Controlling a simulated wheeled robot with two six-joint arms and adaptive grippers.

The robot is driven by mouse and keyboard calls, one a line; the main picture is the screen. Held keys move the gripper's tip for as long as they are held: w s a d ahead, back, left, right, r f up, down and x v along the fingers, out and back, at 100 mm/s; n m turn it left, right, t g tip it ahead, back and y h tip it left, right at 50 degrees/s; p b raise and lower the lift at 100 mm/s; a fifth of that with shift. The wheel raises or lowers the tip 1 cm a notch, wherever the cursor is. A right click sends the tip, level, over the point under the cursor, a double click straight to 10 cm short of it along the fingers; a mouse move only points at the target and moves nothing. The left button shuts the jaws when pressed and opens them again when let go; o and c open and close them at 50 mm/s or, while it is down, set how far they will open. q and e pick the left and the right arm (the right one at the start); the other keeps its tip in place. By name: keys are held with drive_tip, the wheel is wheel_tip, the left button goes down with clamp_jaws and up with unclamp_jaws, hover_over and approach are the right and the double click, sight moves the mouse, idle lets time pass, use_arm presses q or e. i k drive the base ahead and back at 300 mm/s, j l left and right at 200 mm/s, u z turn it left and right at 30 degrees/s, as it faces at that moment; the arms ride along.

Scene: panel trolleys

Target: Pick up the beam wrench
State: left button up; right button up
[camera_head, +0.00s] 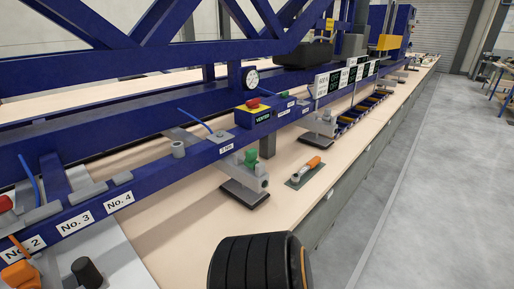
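Neither of my grippers can be made out in the head view.
The blue frame (180,160) runs along the bench top (185,226). A grey clamp with a green knob (251,158) stands left of the tool. The grey floor (430,190) at right is clear.

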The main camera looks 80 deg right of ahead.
sight(294, 178)
drive_tip(key=z, duration=3.15)
drive_tip(key=l+u, duration=0.1)
drive_tip(key=u, duration=0.25)
drive_tip(key=l+u, duration=0.1)
drive_tip(key=u, duration=0.3)
drive_tip(key=l+u, duration=0.1)
drive_tip(key=u, duration=0.25)
drive_tip(key=l+u, duration=0.2)
drive_tip(key=l, duration=0.25)
drive_tip(key=k+l+u, duration=0.15)
drive_tip(key=l, duration=0.35)
drive_tip(key=k+l+u, duration=0.2)
drive_tip(key=l, duration=0.25)
drive_tip(key=l+u, duration=0.15)
drive_tip(key=l, duration=0.3)
